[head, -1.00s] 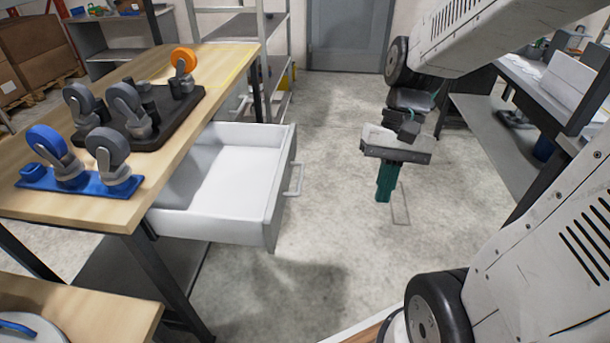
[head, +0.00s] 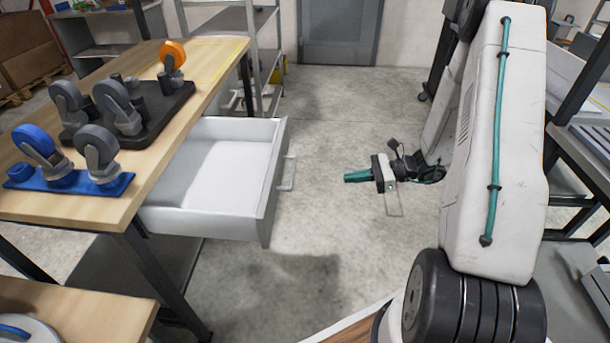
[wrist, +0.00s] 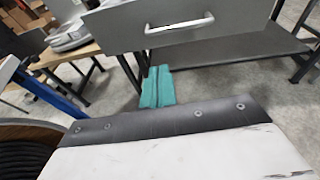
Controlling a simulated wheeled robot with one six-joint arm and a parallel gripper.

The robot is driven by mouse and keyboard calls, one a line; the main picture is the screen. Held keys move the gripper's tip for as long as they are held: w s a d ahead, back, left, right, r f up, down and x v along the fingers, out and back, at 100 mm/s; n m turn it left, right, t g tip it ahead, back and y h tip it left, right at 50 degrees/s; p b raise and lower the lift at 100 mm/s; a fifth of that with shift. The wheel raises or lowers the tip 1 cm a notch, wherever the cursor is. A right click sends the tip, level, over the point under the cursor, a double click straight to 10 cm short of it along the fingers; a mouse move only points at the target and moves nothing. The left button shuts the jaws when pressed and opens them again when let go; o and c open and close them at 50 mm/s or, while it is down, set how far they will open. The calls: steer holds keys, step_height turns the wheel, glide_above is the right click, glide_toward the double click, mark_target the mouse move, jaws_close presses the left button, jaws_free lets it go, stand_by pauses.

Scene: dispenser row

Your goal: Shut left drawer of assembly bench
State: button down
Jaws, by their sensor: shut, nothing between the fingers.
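The drawer (head: 217,184) of the assembly bench (head: 110,197) is pulled out and looks empty, with white insides and a bar handle (head: 288,173) on its front. In the wrist view the grey drawer front (wrist: 120,28) with its pale handle (wrist: 180,23) is at the top. My gripper (head: 346,176) has teal fingers, is shut and empty, and points left toward the drawer, apart from the handle by a clear gap. Its teal fingertips (wrist: 157,76) show below the drawer front in the wrist view.
Dark and blue bases with caster wheels (head: 120,108) stand on the bench top. A wooden-topped table (head: 75,310) is at the lower left. A metal shelf (head: 235,20) stands behind the bench. The floor (head: 345,110) between drawer and gripper is clear.

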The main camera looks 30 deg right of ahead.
steer(key=w+a+f+t, duration=0.1)
steer(key=w+a, duration=0.7)
steer(key=a, duration=0.3)
steer(key=shift+w+f+m, duration=0.2)
steer(key=shift+f+m, duration=0.15)
steer(key=shift+m, duration=0.05)
steer(key=shift+a, duration=0.1)
